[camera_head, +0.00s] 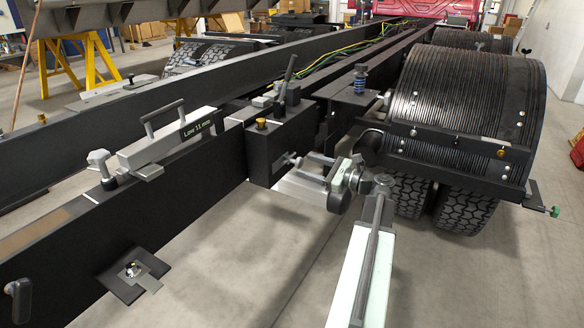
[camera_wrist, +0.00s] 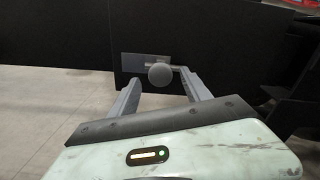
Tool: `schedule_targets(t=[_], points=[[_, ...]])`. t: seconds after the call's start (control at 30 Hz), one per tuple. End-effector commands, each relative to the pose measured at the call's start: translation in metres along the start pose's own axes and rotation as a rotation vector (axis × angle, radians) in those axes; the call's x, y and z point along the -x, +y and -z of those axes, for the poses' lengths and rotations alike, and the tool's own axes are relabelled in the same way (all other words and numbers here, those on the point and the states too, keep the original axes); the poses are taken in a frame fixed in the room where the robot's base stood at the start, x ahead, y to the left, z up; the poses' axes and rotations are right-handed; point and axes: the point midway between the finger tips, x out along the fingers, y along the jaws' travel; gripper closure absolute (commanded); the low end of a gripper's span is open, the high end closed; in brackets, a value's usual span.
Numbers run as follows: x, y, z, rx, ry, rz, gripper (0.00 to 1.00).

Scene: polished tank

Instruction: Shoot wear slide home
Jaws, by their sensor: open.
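A small grey slide plate (camera_wrist: 134,65) with a round grey knob (camera_wrist: 159,75) shows on the dark side face of the chassis rail in the wrist view. I take it to be the wear slide. In the head view a small light knob (camera_head: 291,158) shows on the side of a black block on the rail. My gripper (camera_wrist: 161,80) is open, with one finger on each side of the round knob in the picture. I cannot tell whether the fingers touch it. In the head view my gripper (camera_head: 308,172) reaches left toward the black block.
A grey handled block labelled "Low 11 mm" (camera_head: 172,138) sits on the near rail (camera_head: 150,190). A black ribbed fender (camera_head: 470,100) over tyres stands close on the right. Open floor (camera_head: 240,270) lies below.

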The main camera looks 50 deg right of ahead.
Motion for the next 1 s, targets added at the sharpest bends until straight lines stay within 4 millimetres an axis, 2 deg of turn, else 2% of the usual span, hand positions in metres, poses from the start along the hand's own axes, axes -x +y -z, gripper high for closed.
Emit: schedule_targets(t=[0.4,1.0], points=[[0.034,0.0,0.0,0.0,0.0,0.0,0.44],[0.036,0.0,0.0,0.0,0.0,0.0,0.44]])
